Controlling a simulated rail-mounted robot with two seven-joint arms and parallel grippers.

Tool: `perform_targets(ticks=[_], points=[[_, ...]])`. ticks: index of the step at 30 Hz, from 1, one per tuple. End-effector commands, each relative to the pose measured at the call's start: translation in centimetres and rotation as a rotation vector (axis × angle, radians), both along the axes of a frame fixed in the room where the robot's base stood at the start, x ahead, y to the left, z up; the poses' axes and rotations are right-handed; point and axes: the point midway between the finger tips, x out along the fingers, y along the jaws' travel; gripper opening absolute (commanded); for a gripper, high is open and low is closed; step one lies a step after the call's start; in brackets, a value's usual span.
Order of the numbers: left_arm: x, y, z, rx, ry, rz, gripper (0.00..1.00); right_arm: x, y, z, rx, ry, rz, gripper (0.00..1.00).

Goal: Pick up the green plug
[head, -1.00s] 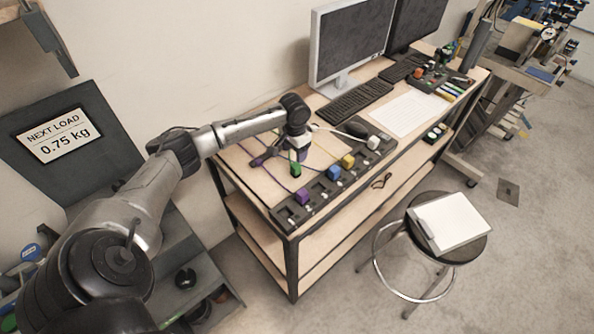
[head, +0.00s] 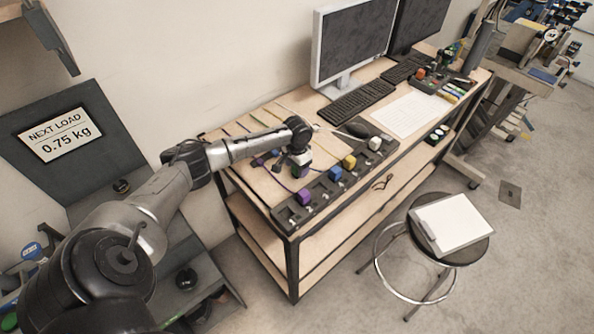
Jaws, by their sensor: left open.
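My left arm comes in from the left, and my left gripper (head: 300,165) points down over the workbench. It is open, at the place of the green plug. The green plug is almost wholly hidden by the gripper, so I cannot tell whether the fingers touch it. A purple plug (head: 304,197), a blue plug (head: 335,173), a yellow plug (head: 349,161) and a white plug (head: 375,143) sit along the dark socket strip (head: 286,215) at the bench's front. My right gripper is not in view.
Cables run across the bench top (head: 262,180) behind the strip. A keyboard (head: 360,101), a monitor (head: 350,45) and a white sheet (head: 410,113) are farther right. A stool (head: 425,262) with a clipboard (head: 450,222) stands in front.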

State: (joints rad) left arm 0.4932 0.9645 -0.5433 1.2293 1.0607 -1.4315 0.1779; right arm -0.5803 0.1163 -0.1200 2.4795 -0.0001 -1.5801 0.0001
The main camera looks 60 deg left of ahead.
Motion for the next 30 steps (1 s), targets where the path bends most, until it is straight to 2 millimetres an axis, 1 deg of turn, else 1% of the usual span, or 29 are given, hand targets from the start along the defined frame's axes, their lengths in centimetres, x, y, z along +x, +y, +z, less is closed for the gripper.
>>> perform_targets(ticks=[4, 5, 21, 30], points=[[-0.01, 0.0, 0.01, 0.0, 0.0, 0.0, 0.62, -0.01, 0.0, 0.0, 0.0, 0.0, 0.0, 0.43], [-0.01, 0.0, 0.01, 0.0, 0.0, 0.0, 0.6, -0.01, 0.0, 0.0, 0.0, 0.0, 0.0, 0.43], [-0.01, 0.02, 0.05, 0.001, 0.0, 0.0, 0.08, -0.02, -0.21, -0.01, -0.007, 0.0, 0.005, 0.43], [0.0, 0.03, 0.27, 0.001, 0.0, 0.0, 0.08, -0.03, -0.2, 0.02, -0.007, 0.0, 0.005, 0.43]])
